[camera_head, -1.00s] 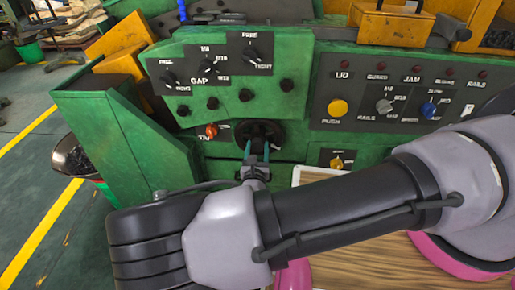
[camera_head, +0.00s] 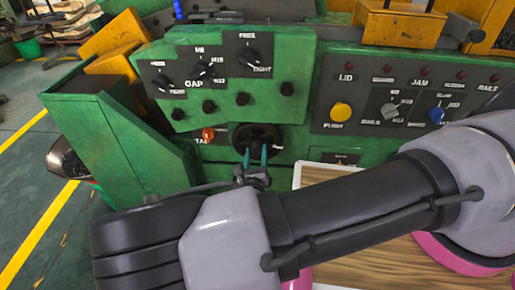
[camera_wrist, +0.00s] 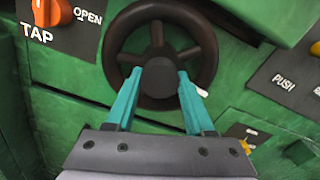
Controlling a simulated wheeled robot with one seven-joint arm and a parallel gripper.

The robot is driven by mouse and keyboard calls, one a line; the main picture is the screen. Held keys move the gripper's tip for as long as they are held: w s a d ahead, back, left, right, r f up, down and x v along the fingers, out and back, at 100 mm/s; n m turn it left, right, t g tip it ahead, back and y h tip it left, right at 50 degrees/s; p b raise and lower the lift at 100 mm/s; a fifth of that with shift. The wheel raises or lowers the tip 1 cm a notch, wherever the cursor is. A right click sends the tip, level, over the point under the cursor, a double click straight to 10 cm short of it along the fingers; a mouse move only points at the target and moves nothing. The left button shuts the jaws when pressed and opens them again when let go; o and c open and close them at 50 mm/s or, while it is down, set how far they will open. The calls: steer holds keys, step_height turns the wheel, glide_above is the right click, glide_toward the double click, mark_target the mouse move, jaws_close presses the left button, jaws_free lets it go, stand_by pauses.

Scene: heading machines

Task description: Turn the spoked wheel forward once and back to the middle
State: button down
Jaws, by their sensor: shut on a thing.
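The spoked wheel (camera_head: 258,140) is dark and sits on the green machine front, low and near the middle of the head view. In the wrist view the wheel (camera_wrist: 160,30) shows its round rim, spokes and hub, with a small white mark at its lower right. My gripper (camera_wrist: 158,76) has teal fingers that reach over the lower part of the wheel to either side of its hub. The gripper (camera_head: 254,155) is shut on the wheel in its middle part. What exactly lies between the fingertips is partly hidden.
An orange TAP knob (camera_head: 208,134) is left of the wheel. The GAP panel (camera_head: 228,70) with black knobs is above. A panel with a yellow PUSH button (camera_head: 341,112) and a blue knob (camera_head: 436,116) is at right. A wooden-topped surface (camera_head: 345,270) lies below my arm.

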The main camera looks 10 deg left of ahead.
steer(key=n, duration=0.4)
steer(key=shift+n, duration=0.3)
steer(key=n, duration=1)
steer(key=shift+n, duration=2.3)
steer(key=shift+c, duration=1.3)
jaws_free()
steer(key=shift+s, duration=0.15)
steer(key=s+d, duration=0.1)
steer(key=s, duration=0.9)
steer(key=shift+s, duration=0.25)
